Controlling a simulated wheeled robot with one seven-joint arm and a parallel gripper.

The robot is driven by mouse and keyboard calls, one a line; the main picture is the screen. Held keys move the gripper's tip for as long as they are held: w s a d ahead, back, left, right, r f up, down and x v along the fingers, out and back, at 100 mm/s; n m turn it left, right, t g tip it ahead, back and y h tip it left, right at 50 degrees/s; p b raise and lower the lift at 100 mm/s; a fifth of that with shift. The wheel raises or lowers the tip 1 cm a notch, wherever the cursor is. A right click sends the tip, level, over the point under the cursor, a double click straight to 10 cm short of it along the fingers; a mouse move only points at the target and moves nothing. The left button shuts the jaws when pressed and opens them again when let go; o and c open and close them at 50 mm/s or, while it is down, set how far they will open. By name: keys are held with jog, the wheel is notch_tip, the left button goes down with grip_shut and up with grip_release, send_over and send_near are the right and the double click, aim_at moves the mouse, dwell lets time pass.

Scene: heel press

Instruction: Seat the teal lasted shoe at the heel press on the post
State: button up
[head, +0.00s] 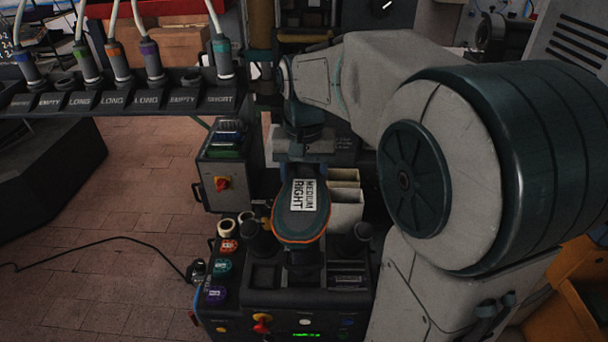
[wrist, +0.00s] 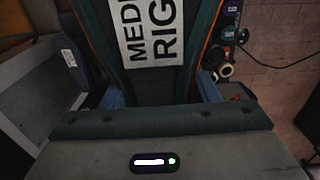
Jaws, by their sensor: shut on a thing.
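The teal lasted shoe (head: 287,222) is upside down over the heel press (head: 262,297), its dark sole up and an orange line around its edge. A white label on the sole reads MEDIUM RIGHT. My gripper (head: 303,158) is shut on the shoe's far end. In the wrist view the sole (wrist: 165,82) lies between the blue fingers of my gripper (wrist: 158,97). A dark support (head: 304,257) shows just below the shoe's near end. The shoe hides the top of the post, so I cannot tell whether they touch.
Dark rounded parts (head: 355,241) flank the shoe on the press. Pale bins (head: 346,208) stand close behind at right. Open brick floor (head: 120,200) lies left.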

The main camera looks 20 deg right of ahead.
jog(key=shift+f+b, duration=0.4)
jog(key=shift+f, duration=0.15)
dwell(0.9)
jog(key=o, duration=1.3)
jog(key=shift+c, duration=0.2)
jog(key=shift+f, duration=0.1)
notch_tip(320, 180, up, 14)
